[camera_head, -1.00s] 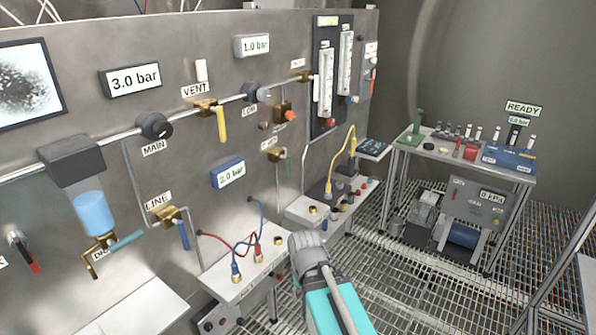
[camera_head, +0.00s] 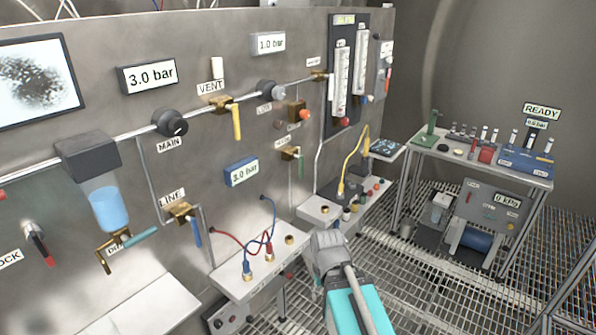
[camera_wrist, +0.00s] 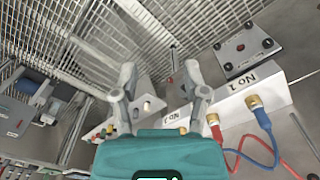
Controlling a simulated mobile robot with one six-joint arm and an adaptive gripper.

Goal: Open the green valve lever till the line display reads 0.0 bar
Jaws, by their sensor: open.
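A valve labelled LINE (camera_head: 181,211) has a blue lever hanging down. My gripper (camera_wrist: 161,75) is open and empty in the wrist view, above the bench edge and grating. In the head view my arm is below and right of the green lever, clearly apart from it. The lever cannot be made out in the wrist view.
A low bench (camera_head: 262,264) with red and blue cables juts from the panel beside my arm. A yellow cable (camera_head: 351,165) rises behind it. The VENT valve's yellow lever (camera_head: 237,123) sits higher up. Grating floor (camera_head: 420,285) is free to the right.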

